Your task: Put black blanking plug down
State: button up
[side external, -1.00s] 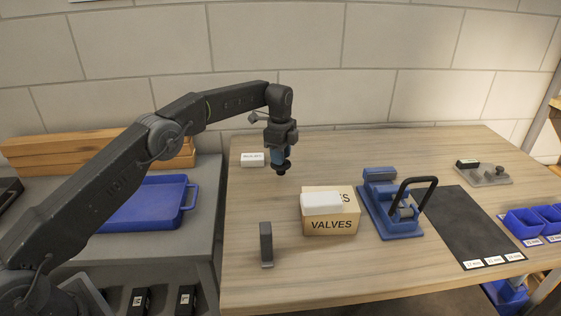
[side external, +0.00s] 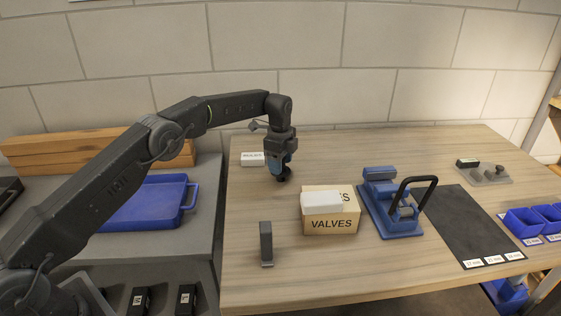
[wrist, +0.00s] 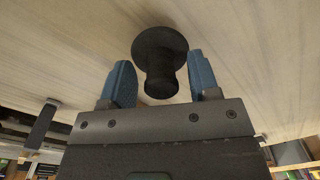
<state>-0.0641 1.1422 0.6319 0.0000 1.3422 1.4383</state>
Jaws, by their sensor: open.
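The black blanking plug (wrist: 160,62) is at the table in the wrist view, its wide round flange against the wood and its narrower end toward my gripper. My gripper (side external: 279,172) is open, its two blue fingers on either side of the plug. In the wrist view a gap shows between each finger and the plug. In the side view the plug (side external: 283,180) is a small dark shape just under the fingertips, behind the VALVES box (side external: 332,225).
A white labelled block (side external: 252,159) lies just left of my gripper. A dark upright bracket (side external: 266,243) stands in front. A blue toggle clamp (side external: 390,205) is to the right, then a black mat (side external: 460,225).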

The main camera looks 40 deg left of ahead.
jog(key=shift+s+r, duration=0.1)
jog(key=shift+r, duration=3.85)
jog(key=s+d+r+n+t, duration=0.1)
jog(key=s+r+n, duration=0.4)
jog(key=r, duration=0.6)
jog(key=s+d+r+n+t, duration=0.1)
jog(key=s+r+n, duration=0.15)
jog(key=s, duration=0.45)
jog(key=s+d+r+n+t, duration=0.1)
jog(key=s+r, duration=0.3)
jog(key=s, duration=0.3)
jog(key=s+f+n+t, duration=0.1)
jog(key=s+f+n, duration=0.2)
jog(key=s, duration=0.8)
jog(key=s+d+f+n+t, duration=0.1)
jog(key=s+f+n, duration=0.3)
jog(key=s, duration=0.8)
jog(key=shift+s+f, duration=0.15)
jog(key=shift+f, duration=0.35)
